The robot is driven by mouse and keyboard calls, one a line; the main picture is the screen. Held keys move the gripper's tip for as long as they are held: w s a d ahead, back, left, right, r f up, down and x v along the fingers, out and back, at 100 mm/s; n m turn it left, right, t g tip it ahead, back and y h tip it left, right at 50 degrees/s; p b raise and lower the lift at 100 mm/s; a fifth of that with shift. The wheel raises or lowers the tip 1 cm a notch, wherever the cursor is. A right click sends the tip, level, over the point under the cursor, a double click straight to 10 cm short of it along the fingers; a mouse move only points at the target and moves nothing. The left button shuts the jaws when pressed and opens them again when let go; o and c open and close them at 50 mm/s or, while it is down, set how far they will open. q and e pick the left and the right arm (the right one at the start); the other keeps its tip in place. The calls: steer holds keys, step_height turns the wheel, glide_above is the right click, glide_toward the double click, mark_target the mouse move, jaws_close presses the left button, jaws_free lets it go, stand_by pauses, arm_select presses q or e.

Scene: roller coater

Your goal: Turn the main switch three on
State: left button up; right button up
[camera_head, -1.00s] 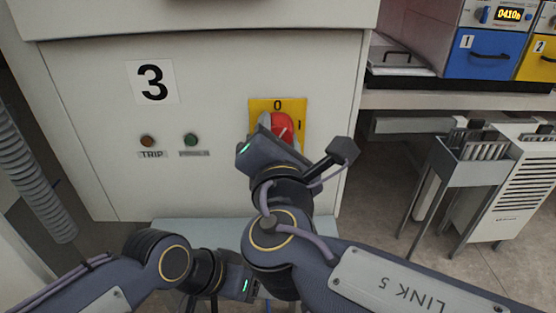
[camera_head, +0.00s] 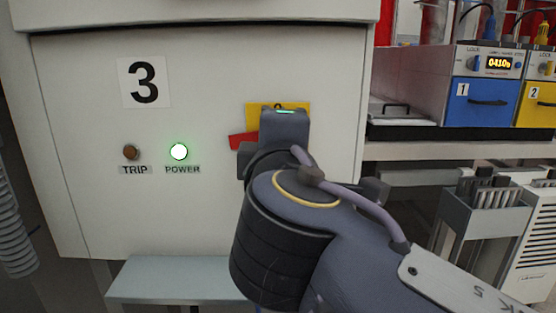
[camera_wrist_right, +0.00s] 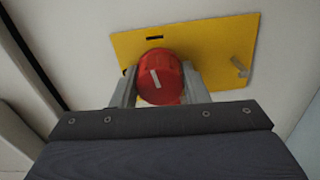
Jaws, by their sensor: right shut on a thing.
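The main switch is a red knob (camera_head: 242,141) on a yellow plate (camera_head: 254,113), on the pale cabinet front marked 3 (camera_head: 144,82). My right gripper (camera_head: 283,130) covers most of it in the head view; a red part sticks out on the left. In the right wrist view, the red knob (camera_wrist_right: 159,77) with a white mark sits between the two fingers of my right gripper (camera_wrist_right: 160,90), which is shut on it. The yellow plate (camera_wrist_right: 226,52) lies behind. The POWER lamp (camera_head: 179,152) glows green; the TRIP lamp (camera_head: 131,152) is dark. My left gripper is out of view.
Right of the cabinet, a shelf (camera_head: 440,151) carries a blue unit marked 1 (camera_head: 484,102) and a yellow unit marked 2 (camera_head: 535,103). A grey stand with slots (camera_head: 485,213) is below. A corrugated hose (camera_head: 14,225) hangs at the left.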

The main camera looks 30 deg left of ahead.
steer(key=shift+f+m+b, duration=0.1)
steer(key=shift+m+b, duration=0.6)
steer(key=shift+m, duration=0.2)
steer(key=o, duration=1)
steer(key=shift+v, duration=3.95)
